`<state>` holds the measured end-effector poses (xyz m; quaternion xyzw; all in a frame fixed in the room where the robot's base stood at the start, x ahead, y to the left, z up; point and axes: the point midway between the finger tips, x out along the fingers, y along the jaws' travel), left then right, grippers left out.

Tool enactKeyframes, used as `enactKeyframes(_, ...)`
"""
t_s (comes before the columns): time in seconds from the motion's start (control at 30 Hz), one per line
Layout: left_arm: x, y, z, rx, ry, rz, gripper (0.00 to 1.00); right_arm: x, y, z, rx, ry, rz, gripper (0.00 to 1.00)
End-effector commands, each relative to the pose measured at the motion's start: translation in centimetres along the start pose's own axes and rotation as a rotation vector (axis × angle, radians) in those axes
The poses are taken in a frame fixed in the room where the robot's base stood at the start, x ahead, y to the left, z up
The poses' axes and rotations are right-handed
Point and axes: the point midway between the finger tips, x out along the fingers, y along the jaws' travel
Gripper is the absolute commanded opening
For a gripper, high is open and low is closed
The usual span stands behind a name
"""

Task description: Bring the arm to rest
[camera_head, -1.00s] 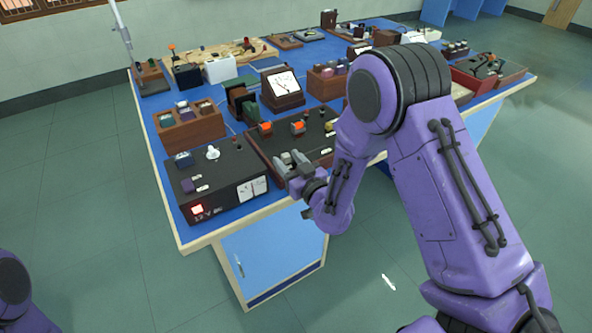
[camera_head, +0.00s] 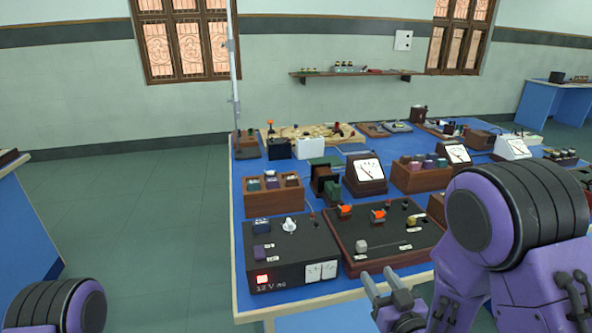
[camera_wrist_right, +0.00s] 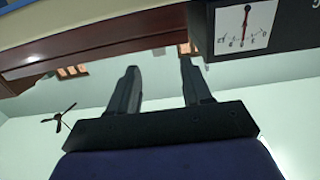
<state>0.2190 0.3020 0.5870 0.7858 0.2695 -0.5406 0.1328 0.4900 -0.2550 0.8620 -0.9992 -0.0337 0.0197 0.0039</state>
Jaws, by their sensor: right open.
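My right gripper (camera_head: 378,287) is open and empty at the front edge of the blue bench (camera_head: 222,236), just in front of the black switch board (camera_head: 390,238). Its two fingers also show apart in the right wrist view (camera_wrist_right: 160,85), with nothing between them. The purple right arm fills the lower right of the head view and hides part of the bench. Part of my left arm shows at the lower left corner, but its gripper is out of view.
A black power supply (camera_head: 290,252) with a lit red switch stands at the bench's front left corner. Meters, such as one (camera_head: 366,173), and wooden boxes (camera_head: 273,194) crowd the bench. Open floor (camera_head: 150,230) lies left of it. Another blue bench (camera_head: 28,235) is at far left.

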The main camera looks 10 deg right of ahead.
Motion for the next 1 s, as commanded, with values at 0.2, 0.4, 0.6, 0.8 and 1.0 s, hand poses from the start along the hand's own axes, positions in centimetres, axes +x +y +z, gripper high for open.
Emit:
enactKeyframes(0.2, 0.0, 0.0, 0.0, 0.000, 0.000, 0.000, 0.49, -6.9, 1.9, 14.6, 0.131, -0.466, 0.192, 0.49)
enactKeyframes(0.4, 0.0, 0.0, 0.0, 0.000, 0.000, 0.000, 0.49, -19.1, 3.0, 25.3, 0.269, -0.915, 0.469, 0.49)
enactKeyframes(0.6, 0.0, 0.0, 0.0, 0.000, 0.000, 0.000, 0.49, -26.0, 3.1, 28.5, 0.327, -1.109, 0.628, 0.49)
enactKeyframes(0.8, 0.0, 0.0, 0.0, 0.000, 0.000, 0.000, 0.49, -26.4, 3.1, 28.6, 0.332, -1.122, 0.640, 0.49)
enactKeyframes(1.0, 0.0, 0.0, 0.0, 0.000, 0.000, 0.000, 0.49, -26.4, 3.1, 28.6, 0.330, -1.120, 0.638, 0.49)
